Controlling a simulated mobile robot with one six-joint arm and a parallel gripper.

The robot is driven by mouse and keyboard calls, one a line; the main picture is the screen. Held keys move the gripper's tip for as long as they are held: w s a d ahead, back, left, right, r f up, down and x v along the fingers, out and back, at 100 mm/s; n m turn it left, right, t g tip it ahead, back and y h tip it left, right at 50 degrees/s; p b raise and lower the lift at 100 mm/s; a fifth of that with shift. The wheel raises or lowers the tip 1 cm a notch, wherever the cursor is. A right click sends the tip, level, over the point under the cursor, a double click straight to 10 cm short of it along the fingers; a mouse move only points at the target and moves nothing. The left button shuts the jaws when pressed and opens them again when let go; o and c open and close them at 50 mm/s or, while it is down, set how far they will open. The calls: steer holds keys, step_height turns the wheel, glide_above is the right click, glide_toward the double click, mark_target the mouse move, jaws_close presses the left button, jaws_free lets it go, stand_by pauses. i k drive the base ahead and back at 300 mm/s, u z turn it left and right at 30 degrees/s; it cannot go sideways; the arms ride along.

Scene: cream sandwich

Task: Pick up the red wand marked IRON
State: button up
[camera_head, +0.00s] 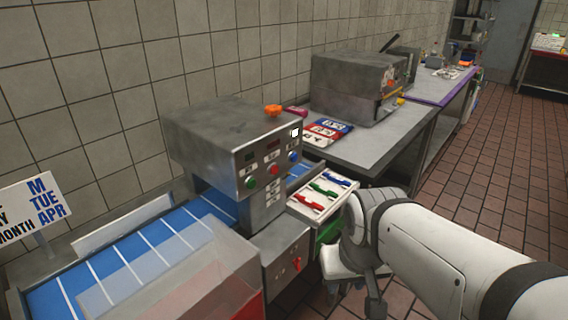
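A white tray (345,190) sits at the right end of the conveyor machine, in the middle of the view. In it lie a blue wand (336,179), a green wand (322,189) and a red wand (314,203), side by side. The red wand is nearest the front. The writing on the wands is too small to read, so I cannot confirm IRON. My gripper (358,285) hangs low, below and to the right of the tray, apart from the wands. Its fingers are partly hidden by my arm and too unclear to judge.
A grey metal detector box (205,145) with buttons stands over the blue conveyor (130,262), left of the tray. An orange object (272,110) lies on its top. A clear guard with a red base (215,285) is in front. A metal table (385,140) stands behind; tiled floor is clear to the right.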

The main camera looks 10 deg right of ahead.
mark_target(308, 201)
steer(key=u, duration=0.05)
steer(key=i, duration=0.45)
steer(key=z, duration=0.05)
steer(key=k, duration=1.15)
steer(key=z, duration=0.4)
steer(key=i, duration=1.75)
steer(key=u, duration=0.65)
